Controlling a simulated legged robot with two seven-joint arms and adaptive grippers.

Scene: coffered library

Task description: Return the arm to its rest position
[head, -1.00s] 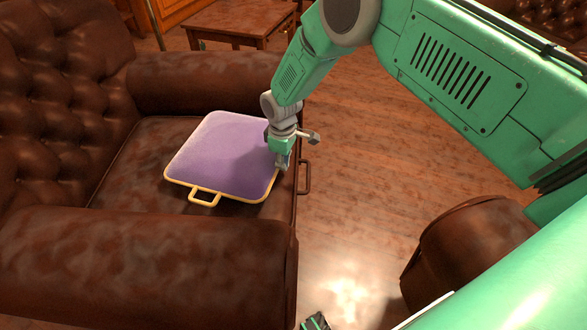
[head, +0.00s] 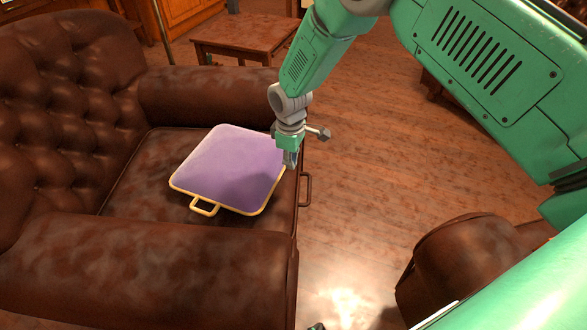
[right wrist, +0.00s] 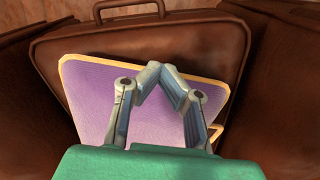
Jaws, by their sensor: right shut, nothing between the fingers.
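My right arm (head: 315,58) reaches in from the right, over the armchair. Its gripper (head: 290,164) is at the right edge of a flat purple panel with a yellow rim and handle (head: 228,168). In the right wrist view the gripper (right wrist: 160,70) has its fingertips together with nothing between them. The purple panel (right wrist: 90,95) lies behind the fingers there, partly hidden by them. Whether the fingertips touch the panel is hard to tell, but they look apart from it. My left gripper does not show.
The panel lies on the brown leather armchair's seat (head: 150,165), between two thick armrests (head: 205,95). A handle (head: 305,188) sticks out at the seat's front. A wooden table (head: 245,35) stands behind. Another brown leather piece (head: 460,255) is at lower right. Wooden floor between is clear.

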